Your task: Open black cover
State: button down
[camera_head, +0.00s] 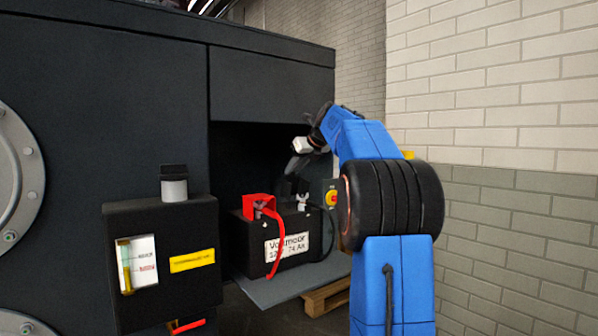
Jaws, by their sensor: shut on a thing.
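The battery (290,246), a black box with a white label, sits on a grey tray in the open bay of the dark machine. A small black cover (298,186) is at its right terminal, just above a light metal part. My gripper (297,172) comes down from the upper right over this terminal and is shut on the black cover. The contact is small and dark, so the cover's exact tilt is hard to tell. A red cover (258,204) stands raised at the left terminal, with a red cable running down the battery's front.
A black tank with a gauge and yellow label (192,260) stands left of the bay. A yellow box with a red knob (331,198) is right of the battery. A wooden pallet (327,298) lies below the tray. A brick wall is at right.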

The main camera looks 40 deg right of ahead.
jog(key=shift+w+r, duration=0.1)
jog(key=shift+w, duration=1.5)
jog(key=c, duration=1.6)
grip_release()
jog(key=v, duration=1.7)
jog(key=shift+s, duration=0.15)
